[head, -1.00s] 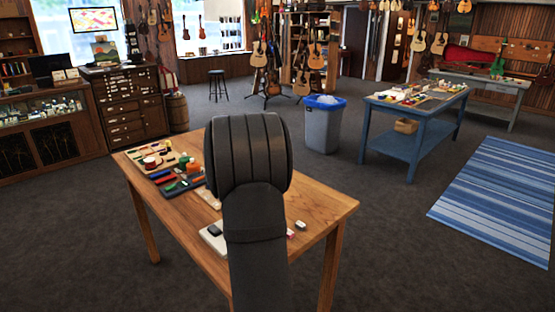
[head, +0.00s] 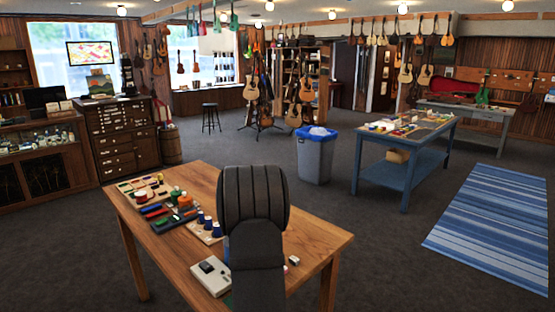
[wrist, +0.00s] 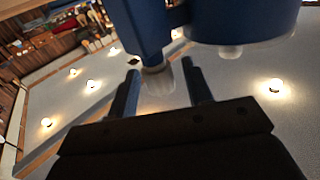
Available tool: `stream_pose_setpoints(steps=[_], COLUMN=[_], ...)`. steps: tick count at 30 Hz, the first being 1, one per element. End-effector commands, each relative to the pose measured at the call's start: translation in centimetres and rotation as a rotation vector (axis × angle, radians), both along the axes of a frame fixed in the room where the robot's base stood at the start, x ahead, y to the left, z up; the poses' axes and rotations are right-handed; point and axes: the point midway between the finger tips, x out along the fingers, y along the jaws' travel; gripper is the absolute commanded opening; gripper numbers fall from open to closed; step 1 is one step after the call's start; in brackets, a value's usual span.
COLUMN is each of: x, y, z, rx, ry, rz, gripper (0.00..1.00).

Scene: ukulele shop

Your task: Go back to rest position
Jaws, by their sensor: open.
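The task names no object. In the head view my arm shows as a dark rounded link in the middle front, over the wooden table (head: 318,238); the gripper is hidden there. In the wrist view my gripper (wrist: 163,85) shows two dark fingers standing apart, with nothing seen held between them. Large blue rounded shapes fill the top of the wrist view, close to the fingertips; I cannot tell whether they touch. The wrist picture is strongly tilted, with bright ceiling lamps behind the fingers.
On the table lie a tray of coloured parts (head: 134,186), blue-capped pieces (head: 207,220), a grey-white device (head: 211,275) and a small white piece (head: 293,260). The table's right part is mostly clear.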

Motion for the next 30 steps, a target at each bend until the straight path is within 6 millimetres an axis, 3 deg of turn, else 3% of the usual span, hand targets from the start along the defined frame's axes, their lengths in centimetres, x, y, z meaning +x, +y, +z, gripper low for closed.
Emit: stream_pose_setpoints(steps=[17, 23, 30], x=[0.1, -2.7, -7.6], y=[0.0, 0.1, 0.2], z=[0.0, 0.1, 0.0], rx=[0.000, -0.001, -0.001], ry=[0.000, 0.000, 0.002], rz=[0.001, 0.001, 0.001], gripper=[0.46, 0.46, 0.46])
